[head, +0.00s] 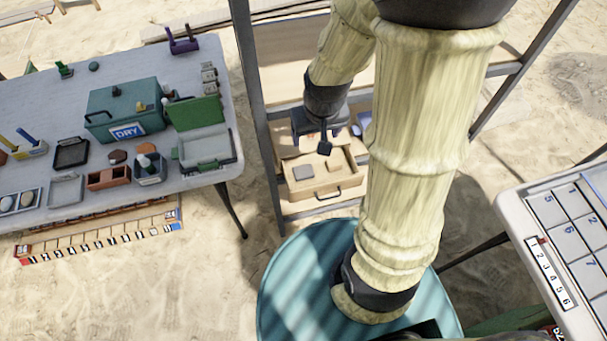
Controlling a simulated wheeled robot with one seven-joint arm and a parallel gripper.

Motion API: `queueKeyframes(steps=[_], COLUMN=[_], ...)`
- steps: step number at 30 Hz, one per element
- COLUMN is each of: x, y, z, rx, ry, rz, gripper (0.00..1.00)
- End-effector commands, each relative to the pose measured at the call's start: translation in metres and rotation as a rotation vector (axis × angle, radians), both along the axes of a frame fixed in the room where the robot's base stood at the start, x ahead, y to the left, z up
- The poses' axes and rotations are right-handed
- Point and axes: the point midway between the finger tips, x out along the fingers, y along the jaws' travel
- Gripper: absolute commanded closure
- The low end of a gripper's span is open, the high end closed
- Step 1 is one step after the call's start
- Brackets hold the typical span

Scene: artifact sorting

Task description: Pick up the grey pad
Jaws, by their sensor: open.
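A small grey square pad (304,172) lies in the left part of an open tan wooden drawer (322,190) on the shelf unit, below the middle of the head view. A brownish piece (334,166) lies to its right in the same drawer. My gripper (324,148) hangs above the back of the drawer, slightly up and right of the pad, apart from it. It is open, with nothing seen in it. My arm hides the right side of the drawer's surroundings.
The drawer sits in a metal-framed shelf unit (262,120), with an upright post at its left. A grey table (215,75) at left carries a teal "DRY" box (122,108), trays and several small items. A numbered tray (560,225) stands at right. Sand lies between.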

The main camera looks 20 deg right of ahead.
Motion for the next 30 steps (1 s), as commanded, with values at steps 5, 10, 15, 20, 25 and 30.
queueKeyframes(steps=[5,10,15,20,25,30], x=[0.036,0.06,0.072,0.073,0.073,0.074], y=[-0.001,-0.001,-0.001,-0.001,-0.001,-0.002], z=[-0.074,-0.134,-0.165,-0.167,-0.167,-0.176], rx=[0.0,-0.001,-0.001,-0.001,-0.001,0.0], ry=[0.033,0.053,0.058,0.057,0.057,0.061], rz=[-0.002,-0.002,-0.002,-0.002,-0.002,-0.004], gripper=[0.25,0.25,0.25,0.25,0.25,0.25])
